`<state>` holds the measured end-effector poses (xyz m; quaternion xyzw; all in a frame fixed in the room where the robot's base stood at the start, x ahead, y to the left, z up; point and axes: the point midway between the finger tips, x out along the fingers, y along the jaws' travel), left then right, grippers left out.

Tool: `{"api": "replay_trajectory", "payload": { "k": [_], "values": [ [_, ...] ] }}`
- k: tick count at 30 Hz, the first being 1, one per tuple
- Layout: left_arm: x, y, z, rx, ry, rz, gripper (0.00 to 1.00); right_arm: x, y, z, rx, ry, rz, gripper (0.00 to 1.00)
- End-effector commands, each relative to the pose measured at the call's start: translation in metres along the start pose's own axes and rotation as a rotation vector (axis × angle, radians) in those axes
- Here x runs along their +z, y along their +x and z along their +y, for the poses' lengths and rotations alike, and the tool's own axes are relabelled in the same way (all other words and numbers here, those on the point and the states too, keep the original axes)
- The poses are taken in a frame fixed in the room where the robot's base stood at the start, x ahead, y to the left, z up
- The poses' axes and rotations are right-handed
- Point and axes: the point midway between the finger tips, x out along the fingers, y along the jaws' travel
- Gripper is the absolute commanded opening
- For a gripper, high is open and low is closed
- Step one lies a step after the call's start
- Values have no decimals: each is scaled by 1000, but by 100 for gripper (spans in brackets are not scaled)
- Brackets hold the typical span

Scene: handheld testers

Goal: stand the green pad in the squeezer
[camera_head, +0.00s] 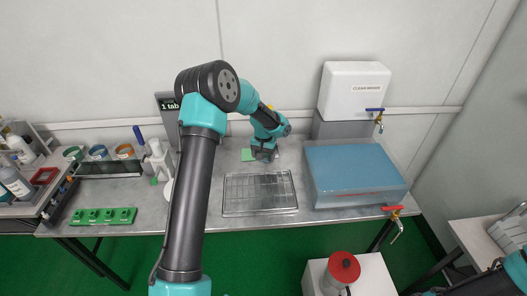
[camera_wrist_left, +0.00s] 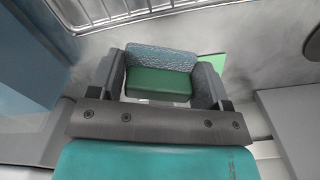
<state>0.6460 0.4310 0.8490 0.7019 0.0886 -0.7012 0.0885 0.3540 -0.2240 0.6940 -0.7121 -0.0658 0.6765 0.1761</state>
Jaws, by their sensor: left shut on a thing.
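My left gripper (camera_head: 264,156) is over the back of the grey table. It also shows in the left wrist view (camera_wrist_left: 172,80), shut on the green pad (camera_wrist_left: 160,84), a block with a green face and a speckled grey-blue face. The pad is between the two fingers; in the head view the gripper mostly hides it. A flat green square (camera_head: 248,155) lies on the table just left of the gripper; its edge shows behind the right finger in the wrist view (camera_wrist_left: 213,64). I cannot tell for sure which thing is the squeezer. My right gripper is out of view.
A wire rack tray (camera_head: 260,210) lies in front of the gripper. A large blue-topped box (camera_head: 355,168) stands right of it. A pale upright device (camera_head: 159,160) stands left of my arm, behind a green holder strip (camera_head: 104,216). A white dispenser (camera_head: 353,91) is at the back right.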

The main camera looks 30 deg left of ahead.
Motion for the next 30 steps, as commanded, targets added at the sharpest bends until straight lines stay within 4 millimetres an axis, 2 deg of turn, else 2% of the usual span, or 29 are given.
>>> {"api": "replay_trajectory", "payload": {
  "k": [9,15,26,30],
  "values": [
    [-48,6,-17,0,-2,1,45,0,0,0,0,0,0,36],
    [-68,7,-24,0,-2,0,45,0,0,0,0,0,0,36],
    [-70,7,-25,0,0,-1,45,0,0,0,0,0,0,36],
    [-70,16,-25,0,-1,-2,45,0,0,0,0,0,0,36]
  ]
}}
